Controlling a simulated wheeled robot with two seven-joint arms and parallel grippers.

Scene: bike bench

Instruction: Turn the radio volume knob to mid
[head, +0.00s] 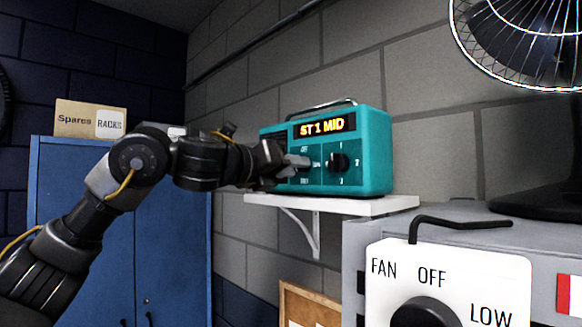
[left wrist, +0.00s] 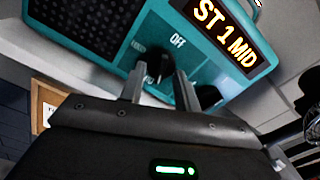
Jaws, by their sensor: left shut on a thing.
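The teal radio (head: 374,150) stands on a white wall shelf (head: 350,203), and its display (head: 326,127) reads "ST 1 MID". My left gripper (head: 300,162) is at the left knob on the radio's front. In the left wrist view the two fingers (left wrist: 158,88) are on either side of the dark volume knob (left wrist: 158,66), shut on it. The word OFF shows above this knob; other labels are partly hidden. A second black knob (head: 338,163) is to the right, clear of the fingers in the head view. My right gripper is not in view.
A fan (head: 520,40) stands at the upper right above a grey cabinet with a FAN dial panel (head: 448,275). A blue locker (head: 170,240) with a "Spares RACKS" box (head: 90,118) stands at left. A cork board (head: 308,305) is below the shelf.

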